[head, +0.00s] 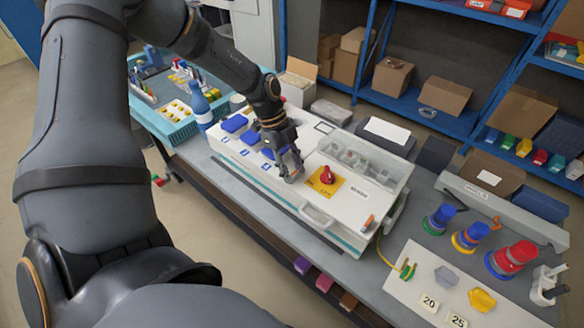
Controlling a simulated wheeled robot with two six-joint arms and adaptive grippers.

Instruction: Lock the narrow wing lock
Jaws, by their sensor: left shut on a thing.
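A long white socket box (305,208) stands on the grey bench. Blue covers (235,123) sit in a row on its left part. A red rotary knob (327,175) stands on a yellow plate on its right part. My left gripper (291,174) reaches down onto the box top between the blue covers and the yellow plate. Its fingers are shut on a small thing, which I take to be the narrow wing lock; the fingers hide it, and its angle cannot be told. My right gripper is not in view.
A clear-lidded case (368,158) is right behind the knob. An orange-handled part (369,221) is at the box's right end. A blue bottle (200,105) and a teal tray (172,128) are at left. Stacked coloured pieces (510,257) and a white board (410,290) are at right.

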